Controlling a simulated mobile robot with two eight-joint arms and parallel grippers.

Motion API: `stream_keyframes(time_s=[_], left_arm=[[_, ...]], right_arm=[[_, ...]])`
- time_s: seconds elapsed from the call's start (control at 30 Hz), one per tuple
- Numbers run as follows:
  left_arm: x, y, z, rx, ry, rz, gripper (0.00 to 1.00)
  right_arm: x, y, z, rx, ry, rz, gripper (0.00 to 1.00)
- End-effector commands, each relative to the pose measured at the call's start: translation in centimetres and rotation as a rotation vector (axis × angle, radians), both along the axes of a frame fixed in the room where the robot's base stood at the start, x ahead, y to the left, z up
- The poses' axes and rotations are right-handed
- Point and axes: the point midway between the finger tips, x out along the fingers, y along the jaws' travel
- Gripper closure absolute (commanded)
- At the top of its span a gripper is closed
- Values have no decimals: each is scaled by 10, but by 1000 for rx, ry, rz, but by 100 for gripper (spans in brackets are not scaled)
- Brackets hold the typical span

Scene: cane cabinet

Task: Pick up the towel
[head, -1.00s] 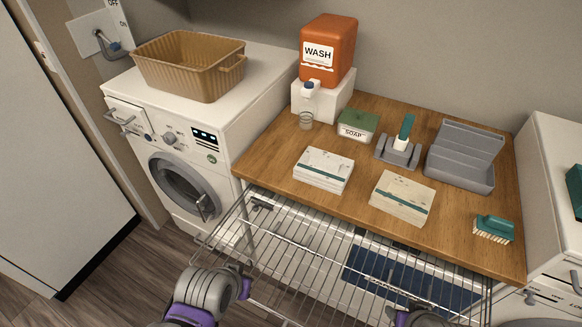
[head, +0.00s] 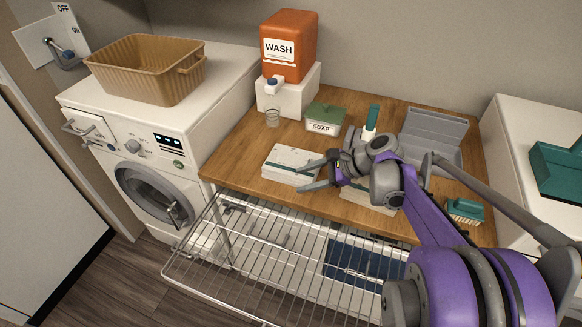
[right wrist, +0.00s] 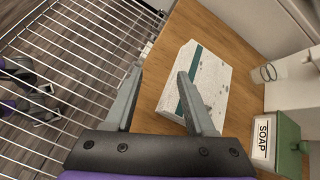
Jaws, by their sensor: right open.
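A folded white towel (head: 290,164) with a dark green stripe lies flat on the wooden counter. It also shows in the right wrist view (right wrist: 205,80). A second folded, cream towel (head: 368,203) lies to its right, mostly hidden beneath my right arm. My right gripper (head: 303,176) is open, its fingers pointing left at the right end of the white towel. In the right wrist view the open jaws (right wrist: 161,74) have one finger overlapping the towel and the other by the counter's front edge. They hold nothing; whether they touch the towel is unclear.
A wire rack (head: 270,258) juts out below the counter front (head: 235,165). Behind the towels stand a soap box (head: 324,119), a small glass (head: 272,118), an orange wash dispenser (head: 289,45) and a grey holder (head: 435,138). A green brush (head: 465,210) lies at right.

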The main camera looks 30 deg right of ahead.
Motion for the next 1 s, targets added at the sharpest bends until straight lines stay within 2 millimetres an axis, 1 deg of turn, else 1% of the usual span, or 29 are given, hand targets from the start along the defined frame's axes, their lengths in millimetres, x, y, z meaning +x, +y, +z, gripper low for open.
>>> stream_keyframes(time_s=[0.03,0.1,0.2,0.3,0.37,0.6,0.87,1.0], left_arm=[[0,0,-2,0,1,0,100],[-1,0,-3,0,2,0,100],[-1,0,-4,0,2,0,100],[-1,0,-4,0,2,0,100],[-1,0,-4,0,2,0,100],[0,0,-1,0,1,0,100],[0,0,1,0,0,0,100],[1,0,5,0,-3,0,100]], right_arm=[[9,-27,3,102,13,-82,45],[17,-53,9,227,26,-161,45],[22,-79,16,355,37,-231,45],[25,-91,19,422,43,-264,45],[29,-91,18,441,45,-270,45],[56,-68,5,444,46,-270,45],[68,-58,-2,442,46,-271,45],[82,-48,-9,441,45,-269,45]])
